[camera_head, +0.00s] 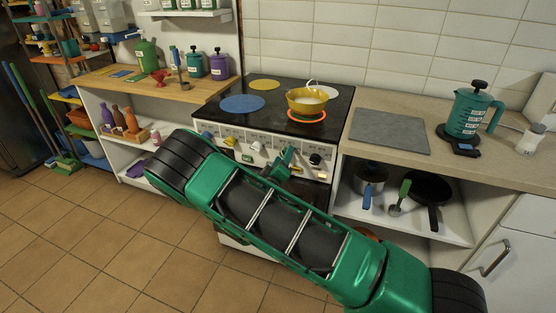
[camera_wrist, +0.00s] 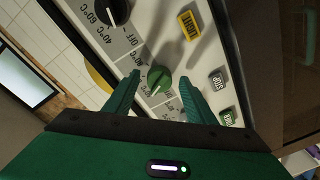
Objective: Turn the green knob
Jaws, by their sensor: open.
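The green knob (camera_wrist: 159,80) is on the stove's pale control panel, with a white pointer line on its face in the wrist view. My gripper (camera_wrist: 160,77) is open, with one green finger to the left of the knob and one to the right. Gaps show between the knob and both fingers; contact is not visible. In the head view my gripper (camera_head: 284,162) is at the front panel of the stove (camera_head: 325,110). There I cannot tell the green knob apart from my green fingers.
A black knob (camera_wrist: 115,10), a yellow LIMIT label (camera_wrist: 188,24) and a STOP button (camera_wrist: 217,81) are near the green knob. A yellow pot (camera_head: 306,101) stands on a glowing red-ringed burner. Counters flank the stove; the tiled floor (camera_head: 130,240) at left is clear.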

